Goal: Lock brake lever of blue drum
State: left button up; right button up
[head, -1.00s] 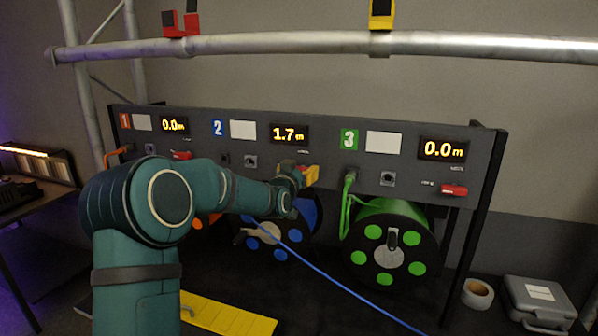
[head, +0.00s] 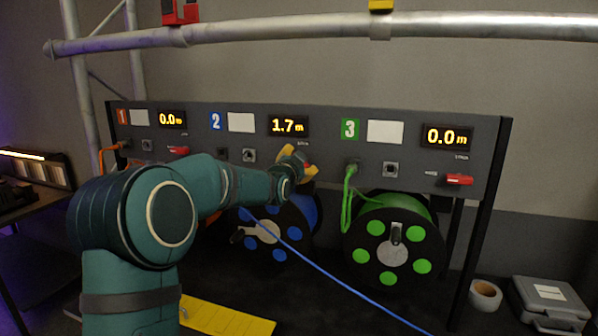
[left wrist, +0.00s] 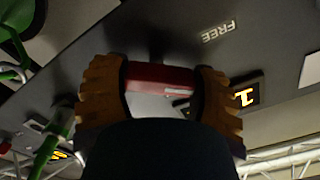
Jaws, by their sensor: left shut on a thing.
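The blue drum (head: 307,206), with blue dots on its black flange, sits under the panel section marked 2 (head: 216,122). Its red brake lever (left wrist: 160,77) is between the two orange-brown fingers of my left gripper (left wrist: 158,85) in the left wrist view. The gripper is shut on the lever, and its dark body hides the near part. In the head view my left gripper (head: 300,166) is at the panel just above the drum, tilted, and covers most of the lever. A FREE label (left wrist: 220,32) shows beside it in the left wrist view. My right gripper is not in view.
The green drum (head: 392,245) and its red lever (head: 459,180) are to the right. A blue cable (head: 335,280) runs from the blue drum to the lower right. A truss tube (head: 300,31) crosses above. A tape roll (head: 485,294) and grey case (head: 548,302) lie at right.

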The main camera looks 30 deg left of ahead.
pick_arm(q)
jog(key=m+b, duration=0.3)
jog(key=m, duration=0.2)
jog(key=shift+d+f+m+b, duration=0.2)
jog(key=shift+m+b, duration=0.1)
jog(key=shift+b, duration=0.1)
jog(key=shift+m+b, duration=1.95)
jog(key=shift+m, duration=0.45)
jog(key=shift+r, duration=0.1)
jog(key=o, duration=1.2)
jog(key=shift+r, duration=0.1)
